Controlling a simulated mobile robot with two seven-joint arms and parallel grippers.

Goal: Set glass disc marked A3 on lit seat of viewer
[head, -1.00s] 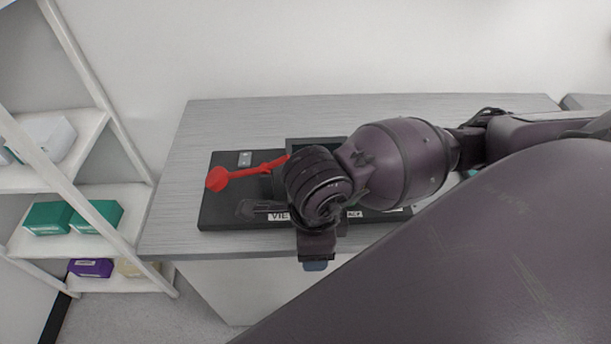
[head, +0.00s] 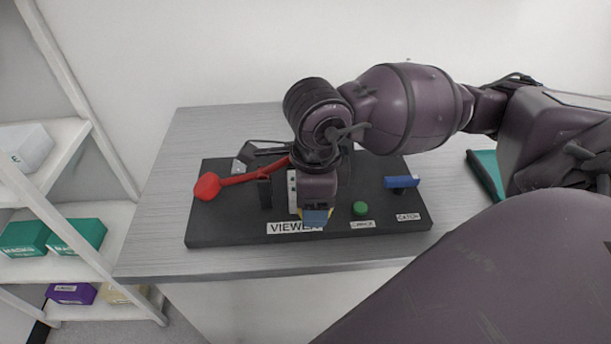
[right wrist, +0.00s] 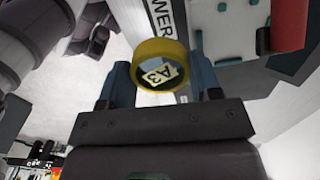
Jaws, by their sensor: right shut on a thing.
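The glass disc marked A3 (right wrist: 158,74) has a yellow rim and sits between the blue-grey fingers of my right gripper (right wrist: 161,84), which is shut on it. In the head view my right gripper (head: 316,216) hangs over the front middle of the viewer (head: 225,225), a black board labelled VIEWER. A sliver of yellow rim shows beside the fingers there. The lit seat cannot be made out. My left gripper is not in view.
The viewer carries a red lever (head: 208,187) at left, a green button (head: 360,208) and a blue catch (head: 402,182) at right. A teal item (head: 487,172) lies on the table at right. White shelves (head: 75,215) with boxes stand at left.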

